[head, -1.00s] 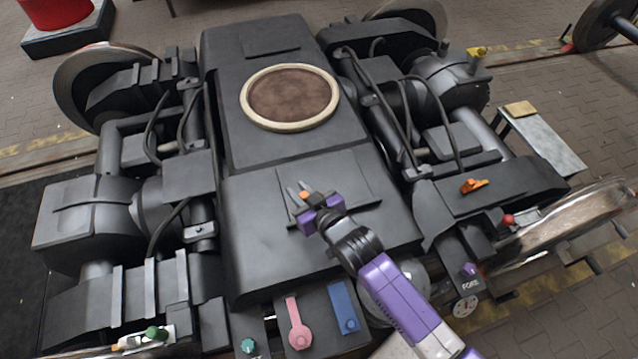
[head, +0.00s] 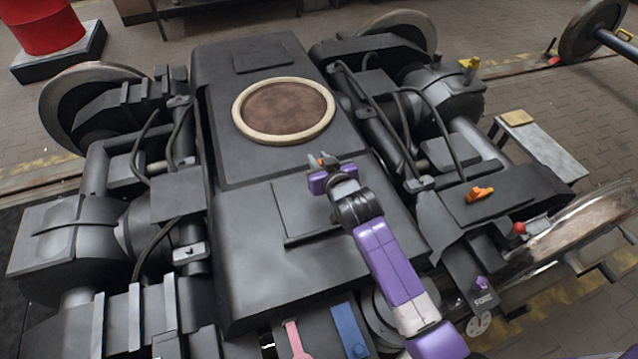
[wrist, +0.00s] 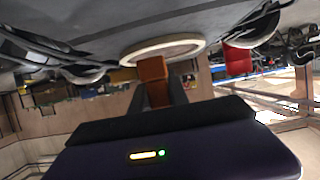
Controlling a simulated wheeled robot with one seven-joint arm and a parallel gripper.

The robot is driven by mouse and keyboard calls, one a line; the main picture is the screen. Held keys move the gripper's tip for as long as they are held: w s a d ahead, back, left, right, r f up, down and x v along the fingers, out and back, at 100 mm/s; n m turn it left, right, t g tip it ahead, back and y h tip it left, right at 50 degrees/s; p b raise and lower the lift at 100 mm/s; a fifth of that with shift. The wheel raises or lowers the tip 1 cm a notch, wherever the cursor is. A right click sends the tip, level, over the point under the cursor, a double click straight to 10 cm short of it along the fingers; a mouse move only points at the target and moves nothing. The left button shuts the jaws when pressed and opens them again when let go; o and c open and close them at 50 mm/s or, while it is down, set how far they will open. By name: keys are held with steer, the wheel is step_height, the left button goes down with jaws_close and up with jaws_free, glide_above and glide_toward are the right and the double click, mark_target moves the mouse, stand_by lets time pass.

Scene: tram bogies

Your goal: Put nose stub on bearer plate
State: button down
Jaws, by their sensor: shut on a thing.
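My gripper (head: 318,163) is shut on a small orange-brown block, which I take for the nose stub (wrist: 153,72). In the head view only a small orange bit of it shows between the fingers. A round brown plate with a cream rim (head: 286,110) lies on top of the dark bogie frame; I take it for the bearer plate. It is bare. My gripper is just below and right of this plate in the picture, apart from it. In the wrist view the pale rim (wrist: 190,43) shows beyond the block.
The bogie frame (head: 250,240) fills the middle, with hoses and cylinders on both sides. An orange handle (head: 480,194) and a red knob (head: 519,228) are at the right. A pink strip and a blue strip (head: 350,328) are at the front. A grey bench (head: 545,150) stands at the right.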

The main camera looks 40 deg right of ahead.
step_height(320, 180, down, 9)
steer(key=shift+f+b, duration=0.1)
steer(key=shift+b, duration=0.45)
steer(key=shift+f, duration=0.1)
steer(key=shift+f, duration=0.15)
steer(key=c, duration=1.3)
jaws_free()
steer(key=shift+o, duration=0.2)
